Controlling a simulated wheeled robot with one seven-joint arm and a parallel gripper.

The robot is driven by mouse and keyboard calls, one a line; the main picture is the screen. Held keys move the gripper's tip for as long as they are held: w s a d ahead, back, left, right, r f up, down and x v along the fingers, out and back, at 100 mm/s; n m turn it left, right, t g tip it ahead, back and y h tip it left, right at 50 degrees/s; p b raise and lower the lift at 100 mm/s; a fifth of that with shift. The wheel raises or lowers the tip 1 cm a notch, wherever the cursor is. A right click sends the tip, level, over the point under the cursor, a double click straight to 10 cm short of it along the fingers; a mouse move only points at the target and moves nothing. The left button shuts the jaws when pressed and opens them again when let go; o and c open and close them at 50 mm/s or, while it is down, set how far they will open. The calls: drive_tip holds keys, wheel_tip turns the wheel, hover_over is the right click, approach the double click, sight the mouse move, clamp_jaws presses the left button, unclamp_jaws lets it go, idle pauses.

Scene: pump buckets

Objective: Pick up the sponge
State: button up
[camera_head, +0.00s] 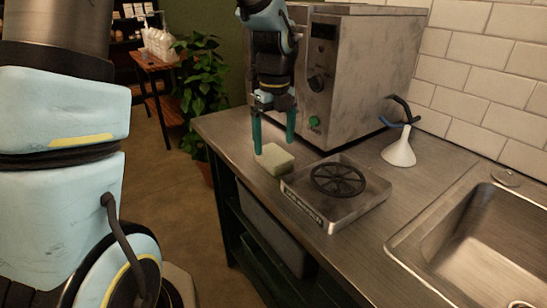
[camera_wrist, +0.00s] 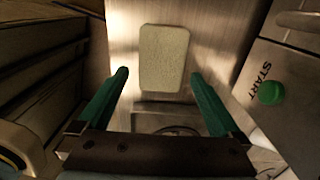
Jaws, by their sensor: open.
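The sponge (camera_head: 274,158) is a pale yellow-green block lying flat on the steel counter, near its front edge and beside the metal tray. In the wrist view the sponge (camera_wrist: 164,58) lies ahead of the fingertips, roughly centred between the two fingers. My gripper (camera_head: 273,146) has two green fingers pointing down, spread apart, with nothing between them. It is just above the sponge in the head view. The fingers also show in the wrist view (camera_wrist: 160,82), one on each side. I cannot tell from these views whether a fingertip touches the sponge.
A metal tray (camera_head: 289,186) holding a dark round wheel stands right of the sponge. A large steel machine (camera_head: 368,70) with a green START button stands behind. A white funnel (camera_head: 398,150) and a sink (camera_head: 480,240) are further right. The counter's front edge is close to the sponge.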

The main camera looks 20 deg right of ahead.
sight(274, 154)
wheel_tip(274, 154, down, 4)
drive_tip(key=shift+w+f+p, duration=0.15)
drive_tip(key=shift+f+p, duration=0.05)
drive_tip(key=shift+p, duration=0.25)
drive_tip(key=c, duration=1.3)
wheel_tip(274, 154, up, 10)
drive_tip(key=shift+r+b, duration=0.1)
drive_tip(key=shift+b, duration=0.6)
